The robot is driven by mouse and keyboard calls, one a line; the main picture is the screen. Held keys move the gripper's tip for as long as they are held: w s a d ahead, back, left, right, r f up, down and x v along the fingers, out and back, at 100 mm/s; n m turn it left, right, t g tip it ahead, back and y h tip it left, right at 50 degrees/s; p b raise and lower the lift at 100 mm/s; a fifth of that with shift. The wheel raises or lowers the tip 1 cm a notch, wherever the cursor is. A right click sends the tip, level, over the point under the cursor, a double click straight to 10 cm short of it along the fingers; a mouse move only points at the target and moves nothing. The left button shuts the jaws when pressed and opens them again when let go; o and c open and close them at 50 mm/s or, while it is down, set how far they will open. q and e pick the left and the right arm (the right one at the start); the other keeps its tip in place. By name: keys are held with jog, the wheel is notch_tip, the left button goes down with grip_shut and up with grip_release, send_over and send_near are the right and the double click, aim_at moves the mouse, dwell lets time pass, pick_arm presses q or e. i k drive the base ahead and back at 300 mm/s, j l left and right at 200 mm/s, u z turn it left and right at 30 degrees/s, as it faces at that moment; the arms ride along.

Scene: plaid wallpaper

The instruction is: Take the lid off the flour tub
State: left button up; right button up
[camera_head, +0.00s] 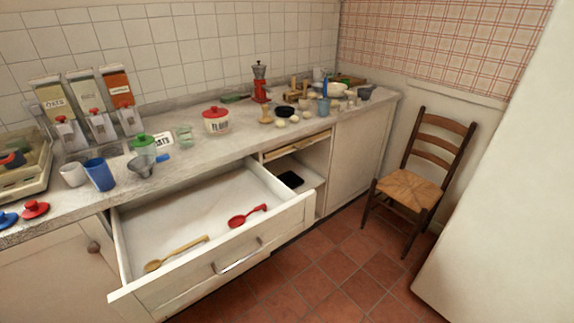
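A white tub (217,125) with a red lid (216,112) stands on the counter near the middle. The lid sits on it, and its dark front lettering is too small to read. A container with a green lid (143,140) stands further left, beside a small white label card (162,141). I cannot tell for certain which one is the flour tub. Neither of my grippers is in view.
A blue cup (99,174), a white cup (73,174) and a glass (184,136) stand on the counter (190,165). An open drawer (205,205) juts out below, holding a wooden spoon (176,253) and red ladle (247,215). A chair (420,180) stands right.

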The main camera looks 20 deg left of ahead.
aim_at(215, 112)
jog(key=u, duration=1.05)
